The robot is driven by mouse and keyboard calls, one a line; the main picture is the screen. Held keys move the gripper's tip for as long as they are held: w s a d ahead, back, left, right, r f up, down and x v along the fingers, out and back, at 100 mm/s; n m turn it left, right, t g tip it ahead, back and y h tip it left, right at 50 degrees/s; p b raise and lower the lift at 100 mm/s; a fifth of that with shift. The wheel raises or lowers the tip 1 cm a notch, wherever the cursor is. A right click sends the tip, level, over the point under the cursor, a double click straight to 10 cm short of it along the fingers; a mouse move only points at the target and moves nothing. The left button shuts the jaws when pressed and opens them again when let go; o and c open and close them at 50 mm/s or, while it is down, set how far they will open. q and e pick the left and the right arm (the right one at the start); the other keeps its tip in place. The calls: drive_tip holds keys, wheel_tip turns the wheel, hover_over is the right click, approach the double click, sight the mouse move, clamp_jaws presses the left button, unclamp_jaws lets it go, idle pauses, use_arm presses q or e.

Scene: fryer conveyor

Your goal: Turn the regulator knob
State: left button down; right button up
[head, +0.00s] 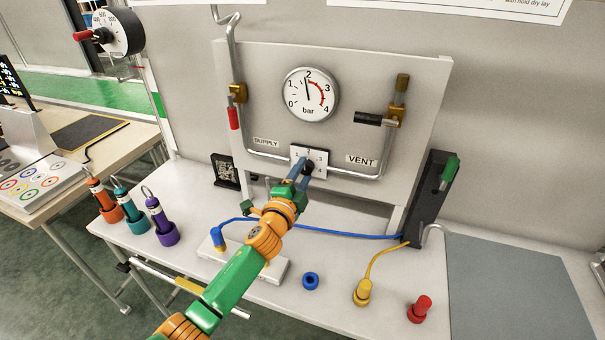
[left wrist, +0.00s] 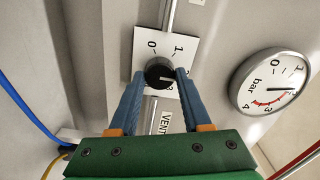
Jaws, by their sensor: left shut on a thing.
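The black regulator knob (left wrist: 159,72) sits on a white square dial plate (left wrist: 150,48) with numbers; it also shows small in the head view (head: 308,172). A pale mark on the knob points right in the left wrist view; the number by it is partly hidden. My left gripper (head: 303,166) has its blue fingers on either side of the knob, shut on it, also in the left wrist view (left wrist: 160,78). The round bar gauge (head: 310,95) has its needle just below 2. My right gripper is not in view.
The SUPPLY pipe carries a red-handled valve (head: 234,116) at left, the VENT pipe a black-handled valve (head: 370,118) at right. Orange, teal and purple plugs (head: 161,222) stand at left. A blue ring (head: 311,281), yellow plug (head: 362,293) and red plug (head: 420,308) sit in front.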

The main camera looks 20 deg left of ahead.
use_arm(q)
drive_tip(key=shift+c, duration=1.8)
unclamp_jaws()
drive_tip(key=s, duration=0.7)
drive_tip(key=shift+a, duration=0.15)
